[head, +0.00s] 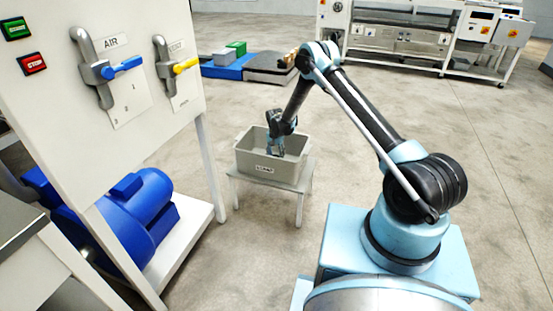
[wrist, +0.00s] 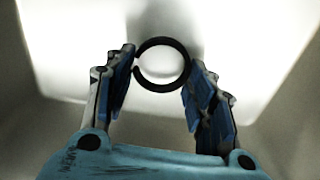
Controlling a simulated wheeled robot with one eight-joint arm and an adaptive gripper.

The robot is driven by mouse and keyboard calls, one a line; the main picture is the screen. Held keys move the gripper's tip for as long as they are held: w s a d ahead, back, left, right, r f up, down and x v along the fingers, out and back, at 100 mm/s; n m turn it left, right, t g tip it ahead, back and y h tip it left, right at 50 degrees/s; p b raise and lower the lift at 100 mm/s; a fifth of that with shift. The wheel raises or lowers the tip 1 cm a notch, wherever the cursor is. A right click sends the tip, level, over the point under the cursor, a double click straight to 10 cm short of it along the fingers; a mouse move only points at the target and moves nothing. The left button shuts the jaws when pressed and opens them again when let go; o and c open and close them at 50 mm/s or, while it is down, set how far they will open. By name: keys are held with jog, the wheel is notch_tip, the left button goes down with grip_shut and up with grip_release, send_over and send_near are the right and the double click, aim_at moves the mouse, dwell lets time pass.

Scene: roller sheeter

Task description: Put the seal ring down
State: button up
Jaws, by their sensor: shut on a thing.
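The seal ring is a thin black ring (wrist: 163,87) in the wrist view. It sits between the fingertips of my gripper (wrist: 163,60), which is shut on it. In the head view my gripper (head: 276,149) reaches down into a grey open bin (head: 258,168) with a small label on its front. The ring cannot be made out in the head view. In the wrist view the bin's pale inside (wrist: 50,120) lies behind the ring; I cannot tell the gap between ring and floor.
The bin stands on a small light stool (head: 299,205). A panel with air levers (head: 115,68) and a blue motor (head: 140,215) stand at left. Blue and dark pallets (head: 228,69) lie behind, and a long machine (head: 400,40) stands at the back. The floor right of the bin is clear.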

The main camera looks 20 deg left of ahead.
jog(key=shift+f, duration=0.5)
jog(key=o, duration=1.1)
notch_tip(320, 180, up, 12)
jog(key=shift+r, duration=0.1)
